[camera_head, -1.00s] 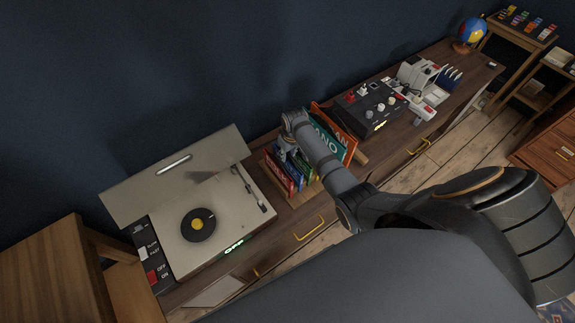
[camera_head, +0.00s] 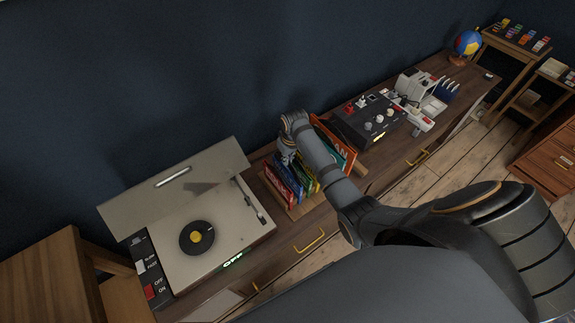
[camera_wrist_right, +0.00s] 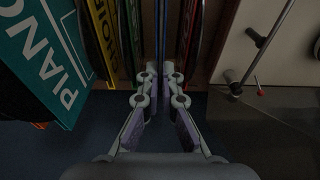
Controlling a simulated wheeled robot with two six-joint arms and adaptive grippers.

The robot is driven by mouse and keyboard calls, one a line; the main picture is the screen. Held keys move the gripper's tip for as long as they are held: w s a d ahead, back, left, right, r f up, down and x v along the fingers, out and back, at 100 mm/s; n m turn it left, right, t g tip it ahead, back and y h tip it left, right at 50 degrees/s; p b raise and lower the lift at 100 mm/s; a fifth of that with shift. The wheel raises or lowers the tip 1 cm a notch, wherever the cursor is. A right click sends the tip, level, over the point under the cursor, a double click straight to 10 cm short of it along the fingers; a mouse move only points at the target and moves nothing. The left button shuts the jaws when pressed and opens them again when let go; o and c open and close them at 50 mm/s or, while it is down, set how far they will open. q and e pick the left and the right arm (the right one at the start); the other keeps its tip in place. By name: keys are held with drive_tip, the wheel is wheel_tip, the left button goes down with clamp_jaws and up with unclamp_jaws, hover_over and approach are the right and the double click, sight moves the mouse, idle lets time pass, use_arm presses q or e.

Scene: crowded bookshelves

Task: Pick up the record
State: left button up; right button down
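Record sleeves (camera_head: 284,186) stand upright in a wooden rack on the sideboard, in red, blue, green and yellow, with larger teal and orange sleeves to the right. My right gripper (camera_head: 287,158) is lowered among the sleeves at their upper edges. In the right wrist view its fingertips (camera_wrist_right: 157,76) are close together, with a thin blue sleeve edge (camera_wrist_right: 157,30) between them. I cannot tell whether they touch it. A teal PIANO sleeve (camera_wrist_right: 48,62) leans left of the fingers. A black record with a yellow label (camera_head: 197,237) lies on the turntable. My left gripper is not in view.
The record player (camera_head: 220,215) has its lid (camera_head: 172,187) up, left of the rack. A dark console (camera_head: 368,120) with knobs stands right of the rack. The blue wall is close behind. Wooden furniture (camera_head: 42,275) stands at the left.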

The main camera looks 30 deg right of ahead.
wheel_tip(320, 180, up, 14)
drive_tip(key=b, duration=0.2)
drive_tip(key=shift+f, duration=0.15)
idle(0.5)
